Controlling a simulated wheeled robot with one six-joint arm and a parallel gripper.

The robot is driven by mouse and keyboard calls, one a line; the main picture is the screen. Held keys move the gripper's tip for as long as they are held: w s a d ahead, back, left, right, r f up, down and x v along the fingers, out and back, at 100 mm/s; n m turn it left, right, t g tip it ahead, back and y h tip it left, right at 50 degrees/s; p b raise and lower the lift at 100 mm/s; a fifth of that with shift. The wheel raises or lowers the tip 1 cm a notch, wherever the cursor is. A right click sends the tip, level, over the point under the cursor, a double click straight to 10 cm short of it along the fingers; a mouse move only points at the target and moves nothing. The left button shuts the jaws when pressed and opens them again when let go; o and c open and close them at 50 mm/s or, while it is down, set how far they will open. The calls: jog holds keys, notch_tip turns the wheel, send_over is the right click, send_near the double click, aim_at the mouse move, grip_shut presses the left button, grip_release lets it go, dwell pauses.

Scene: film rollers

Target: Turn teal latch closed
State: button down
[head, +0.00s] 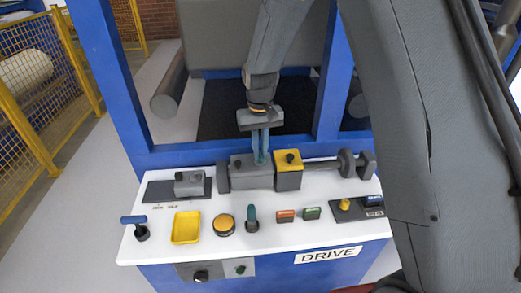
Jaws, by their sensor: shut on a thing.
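The teal latch (261,156) stands upright on top of a grey block (243,172) at the back of the white console. My gripper (260,152) points down from above and is shut on the latch's upper part. The fingers cover much of the latch, so its exact turn angle is hard to tell. The grey block sits beside a yellow-topped block (288,158) with a black knob.
A grey shaft with discs (347,163) lies right. Blue posts (112,85) rise behind. My arm hides the right side.

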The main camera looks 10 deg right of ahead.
aim_at(260, 154)
jog(key=shift+m, duration=0.5)
jog(key=c, duration=1.8)
grip_release()
jog(key=shift+o, duration=0.2)
jog(key=shift+r+b, duration=1.15)
jog(key=shift+r, duration=2.8)
jog(key=s+d+f, duration=0.1)
jog(key=s+d, duration=0.3)
jog(key=s, duration=0.3)
jog(key=s+d+f+t, duration=0.1)
jog(key=s+d, duration=0.3)
jog(key=s, duration=0.3)
jog(key=s+d+f, duration=0.1)
jog(key=s+d, duration=0.3)
jog(key=s, duration=0.3)
jog(key=shift+s+m, duration=0.3)
